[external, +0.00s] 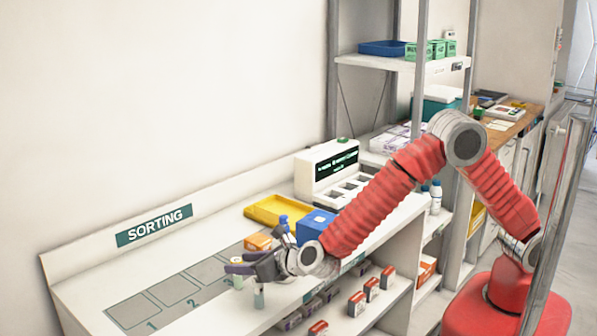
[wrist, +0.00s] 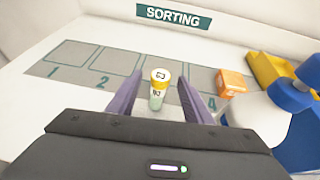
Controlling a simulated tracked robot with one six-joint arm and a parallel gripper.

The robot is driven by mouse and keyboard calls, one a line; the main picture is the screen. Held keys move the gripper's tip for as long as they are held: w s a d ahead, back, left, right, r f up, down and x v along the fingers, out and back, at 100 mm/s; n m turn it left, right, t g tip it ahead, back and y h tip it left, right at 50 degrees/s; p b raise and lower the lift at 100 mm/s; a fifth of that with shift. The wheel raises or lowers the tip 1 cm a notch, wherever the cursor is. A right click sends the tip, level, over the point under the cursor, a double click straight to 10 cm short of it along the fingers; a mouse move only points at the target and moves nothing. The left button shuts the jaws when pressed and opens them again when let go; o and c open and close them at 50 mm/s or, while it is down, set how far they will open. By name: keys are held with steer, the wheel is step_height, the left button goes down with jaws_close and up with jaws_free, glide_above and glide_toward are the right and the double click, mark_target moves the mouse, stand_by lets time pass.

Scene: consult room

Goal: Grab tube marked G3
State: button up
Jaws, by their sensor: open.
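A small tube (wrist: 158,92) with a yellow-ringed white cap and greenish lower body stands upright on the counter in the wrist view. Its marking looks like G3. My gripper (wrist: 162,90) is open, with its two purple fingers on either side of the tube and visible gaps between. In the external view my gripper (external: 248,268) is low over the counter's front part.
Numbered grey squares (wrist: 85,54) lie left of the tube. An orange box (wrist: 232,82), a yellow tray (wrist: 270,72) and a blue-lidded container (wrist: 285,95) stand to the right. A white device (external: 328,170) stands behind. Shelves below hold several small boxes.

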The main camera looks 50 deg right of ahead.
steer(key=shift+c, duration=0.5)
jaws_close()
stand_by(0.4)
